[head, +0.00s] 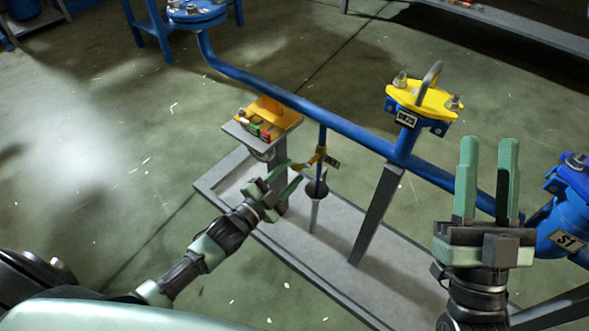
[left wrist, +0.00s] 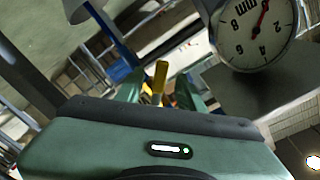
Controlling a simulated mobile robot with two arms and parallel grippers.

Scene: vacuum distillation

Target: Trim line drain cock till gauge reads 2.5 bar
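The line drain cock hangs on a thin blue drop pipe below the main blue line; its yellow lever (head: 308,164) is in the middle of the head view. My left gripper (head: 292,173) is open just left of the lever. In the left wrist view the yellow lever (left wrist: 160,80) appears between the two green fingers of my left gripper (left wrist: 160,92); contact cannot be told. A round white gauge (left wrist: 255,38) with a red needle is at the upper right there, tilted and cut off; I cannot read it surely. My right gripper (head: 487,165) is open and empty, fingers up.
The main blue pipe (head: 265,93) crosses above the grey tray (head: 330,260). A dark funnel (head: 316,190) stands under the drop pipe. A yellow-topped flange (head: 425,98) and a blue fitting marked S1 (head: 568,230) lie right. An orange part (head: 272,112) sits on a stand.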

